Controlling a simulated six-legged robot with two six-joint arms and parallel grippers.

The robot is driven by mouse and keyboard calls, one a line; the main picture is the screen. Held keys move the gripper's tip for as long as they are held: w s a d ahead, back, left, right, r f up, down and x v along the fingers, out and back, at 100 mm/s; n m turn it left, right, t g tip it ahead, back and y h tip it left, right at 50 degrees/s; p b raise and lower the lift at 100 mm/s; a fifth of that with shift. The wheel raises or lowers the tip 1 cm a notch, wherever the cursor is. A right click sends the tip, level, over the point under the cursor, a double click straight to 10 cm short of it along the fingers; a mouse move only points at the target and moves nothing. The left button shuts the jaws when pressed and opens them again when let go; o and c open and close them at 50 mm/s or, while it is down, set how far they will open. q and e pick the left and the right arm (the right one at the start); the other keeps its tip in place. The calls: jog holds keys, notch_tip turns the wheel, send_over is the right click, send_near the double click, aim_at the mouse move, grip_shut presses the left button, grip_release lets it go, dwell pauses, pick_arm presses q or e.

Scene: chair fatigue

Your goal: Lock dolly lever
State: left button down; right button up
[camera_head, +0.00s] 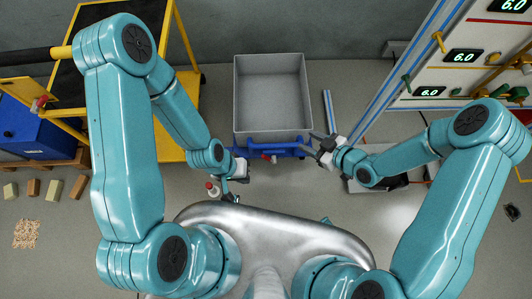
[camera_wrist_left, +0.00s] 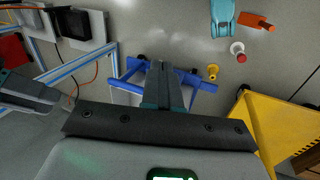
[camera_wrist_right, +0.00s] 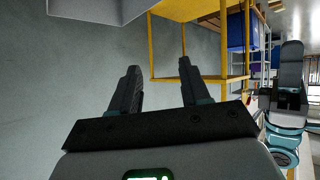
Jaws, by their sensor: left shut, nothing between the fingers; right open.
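The blue dolly (camera_head: 285,151) stands under a grey bin (camera_head: 240,120) in the middle of the head view. A small red lever (camera_head: 267,157) shows at its near side. My left gripper (camera_head: 232,196) is shut and empty, just left of and nearer than the dolly. In the left wrist view its closed fingers (camera_wrist_left: 163,82) overlap a blue frame (camera_wrist_left: 127,87), probably the dolly; contact cannot be told. My right gripper (camera_head: 312,146) is open and empty beside the dolly's right end. Its spread fingers also show in the right wrist view (camera_wrist_right: 159,88). The lever is not clear in either wrist view.
A yellow cart (camera_head: 190,85) stands at the left. A white and red object (camera_head: 211,188) is on the floor close to my left gripper. A panel with displays (camera_head: 463,55) is at the right.

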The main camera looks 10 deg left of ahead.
notch_tip(320, 180, down, 16)
jog(key=a+n+y+b, duration=0.1)
jog(key=n+y+b, duration=0.25)
jog(key=b, duration=0.75)
jog(key=g+b, duration=0.1)
jog(key=b, duration=0.8)
send_near(268, 159)
jog(key=shift+n+h, duration=0.25)
jog(key=shift+h, duration=0.2)
jog(key=b+x, duration=0.2)
jog(key=x, duration=0.1)
jog(key=b+x, duration=0.2)
jog(key=x, duration=0.1)
jog(key=b+x, duration=0.2)
jog(key=x, duration=0.2)
jog(key=shift+a+r, duration=0.2)
jog(key=shift+r, duration=0.1)
jog(key=shift+w+a, duration=0.15)
jog(key=shift+a, duration=0.35)
pick_arm(q)
jog(key=w+a+f+t, duration=0.1)
jog(key=w+f, duration=0.1)
jog(key=f, duration=1.2)
jog(key=w+f+t, duration=0.1)
jog(key=w+f, duration=0.2)
jog(key=f, duration=1.1)
jog(key=shift+w+a+f+y, duration=0.15)
jog(key=shift+a+f+y, duration=0.15)
jog(key=shift+a+f, duration=0.1)
